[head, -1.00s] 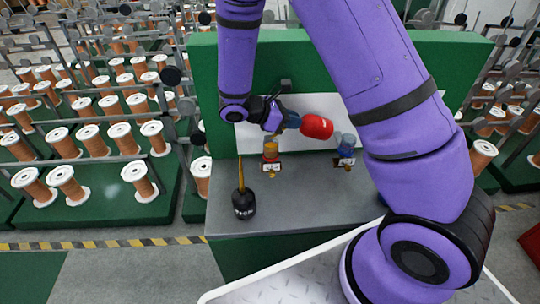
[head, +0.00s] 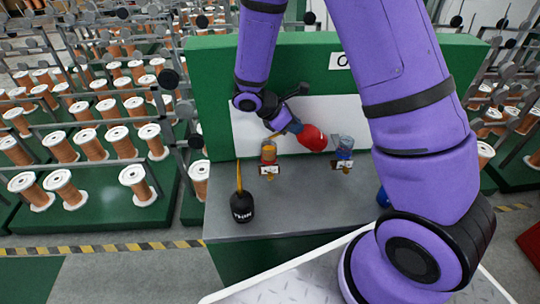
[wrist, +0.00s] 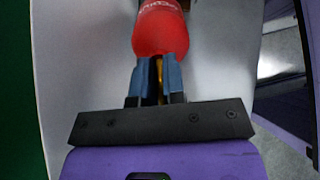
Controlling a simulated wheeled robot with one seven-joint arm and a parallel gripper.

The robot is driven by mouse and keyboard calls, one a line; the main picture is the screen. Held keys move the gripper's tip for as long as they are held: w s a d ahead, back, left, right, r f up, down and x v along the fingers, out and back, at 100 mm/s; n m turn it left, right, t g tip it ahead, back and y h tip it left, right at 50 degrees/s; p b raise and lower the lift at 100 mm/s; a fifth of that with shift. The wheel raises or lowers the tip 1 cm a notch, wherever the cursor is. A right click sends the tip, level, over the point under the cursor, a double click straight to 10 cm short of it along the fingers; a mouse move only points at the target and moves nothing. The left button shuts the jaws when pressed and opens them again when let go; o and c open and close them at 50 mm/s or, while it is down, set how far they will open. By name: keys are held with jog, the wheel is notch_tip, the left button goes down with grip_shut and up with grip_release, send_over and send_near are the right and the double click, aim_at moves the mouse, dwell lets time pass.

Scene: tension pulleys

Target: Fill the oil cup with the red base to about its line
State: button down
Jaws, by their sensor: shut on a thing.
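My gripper (head: 291,127) is shut on the neck end of a red oil can (head: 312,138), which is tilted on its side above the bench. In the wrist view the red can (wrist: 160,32) has white lettering, and a thin yellow spout shows between the fingers. The oil cup with the red base (head: 268,155) stands at the back of the bench, just left of and below my gripper, and looks amber inside. The spout's tip is too small to place exactly against the cup, and I cannot make out the cup's line or any oil stream.
A cup with a blue base (head: 343,153) stands to the right, close to the red can. A black can labelled THIN (head: 242,206) with a yellow spout stands at the front left. A blue object (head: 383,197) is partly hidden by my arm. The middle of the bench (head: 300,205) is clear.

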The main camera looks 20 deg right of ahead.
jog(key=y, duration=0.2)
jog(key=r+y, duration=0.1)
jog(key=shift+s+d, duration=0.25)
jog(key=shift+d, duration=0.15)
jog(key=shift+w+r+t+y, duration=0.25)
jog(key=shift+r+y, duration=0.4)
jog(key=shift+y, duration=0.45)
jog(key=shift+s, duration=0.1)
